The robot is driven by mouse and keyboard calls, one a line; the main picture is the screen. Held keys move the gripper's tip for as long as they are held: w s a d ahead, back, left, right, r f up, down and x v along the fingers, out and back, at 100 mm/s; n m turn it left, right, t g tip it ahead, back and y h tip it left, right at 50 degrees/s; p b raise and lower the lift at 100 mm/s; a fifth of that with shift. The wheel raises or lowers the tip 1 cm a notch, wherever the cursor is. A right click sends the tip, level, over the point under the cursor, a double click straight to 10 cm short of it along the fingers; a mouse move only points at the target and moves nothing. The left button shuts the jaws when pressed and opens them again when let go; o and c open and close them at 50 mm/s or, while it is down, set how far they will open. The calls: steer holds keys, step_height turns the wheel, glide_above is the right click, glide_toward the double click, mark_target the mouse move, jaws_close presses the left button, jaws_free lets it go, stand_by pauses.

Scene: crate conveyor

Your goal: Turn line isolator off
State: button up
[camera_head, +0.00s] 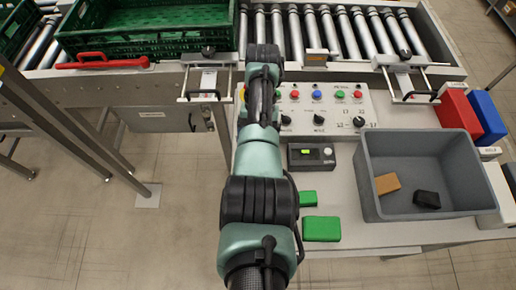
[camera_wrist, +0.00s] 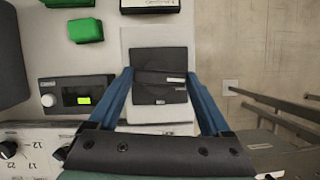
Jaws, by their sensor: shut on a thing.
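My gripper shows in the wrist view (camera_wrist: 160,76), its two blue fingers either side of a dark block (camera_wrist: 160,95) with a small pale label. It is shut on this block. More dark surfaces and a white piece lie in line with it, and I cannot tell them all apart. In the head view my arm hides the gripper. The control panel (camera_head: 345,97) carries coloured buttons and black rotary knobs. A red and yellow part (camera_head: 240,92) shows beside my arm at the panel's left end. I cannot tell whether it is the line isolator, or its setting.
A grey bin (camera_head: 380,207) holds a brown block and a black block. Two green blocks (camera_head: 322,229) and a display box (camera_head: 312,156) stand on the bench. A green crate (camera_head: 150,42) rests on the roller conveyor (camera_head: 340,35). A red handle (camera_head: 100,62) lies along its edge.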

steer(key=shift+n+h, duration=0.3)
steer(key=shift+n, duration=0.3)
steer(key=o, duration=1.2)
steer(key=shift+c, duration=0.2)
steer(key=b+v, duration=0.1)
steer(key=v, duration=1.2)
